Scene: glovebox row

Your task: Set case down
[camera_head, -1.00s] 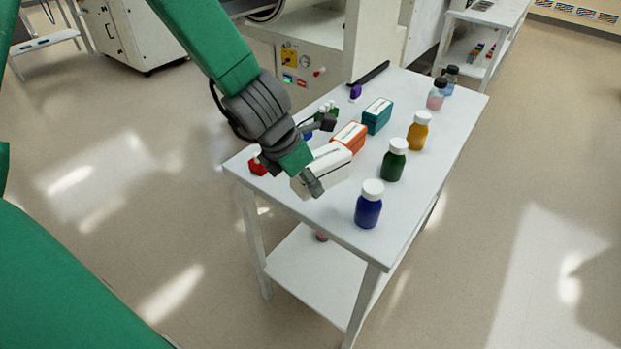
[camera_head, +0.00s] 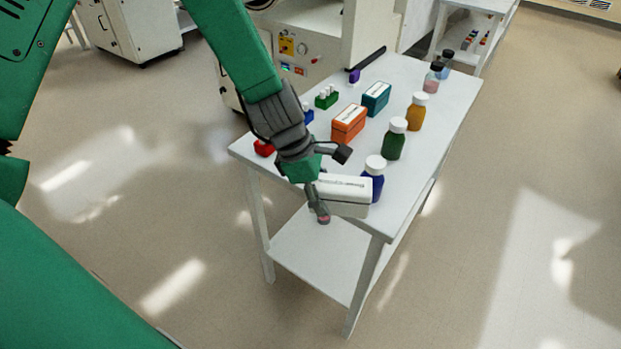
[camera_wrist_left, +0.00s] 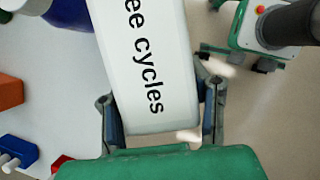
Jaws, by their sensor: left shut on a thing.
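The white case (camera_head: 342,195) with dark lettering is held by my left gripper (camera_head: 329,185) near the front corner of the white table (camera_head: 415,170). In the head view it covers part of the blue bottle. In the left wrist view the case (camera_wrist_left: 140,60) sits between the two fingers, and its label reads "ee cycles". My left gripper (camera_wrist_left: 160,115) is shut on it. I cannot tell whether the case touches the table; part of it overhangs the near edge in the picture. My right gripper is not in view.
An orange case (camera_head: 348,123) and a teal case (camera_head: 376,98) stand on the table. The blue bottle (camera_head: 373,178), green bottle (camera_head: 394,140) and amber bottle (camera_head: 416,112) line its right side. A red block (camera_head: 264,148) is at the left edge. A lower shelf (camera_head: 315,255) lies beneath.

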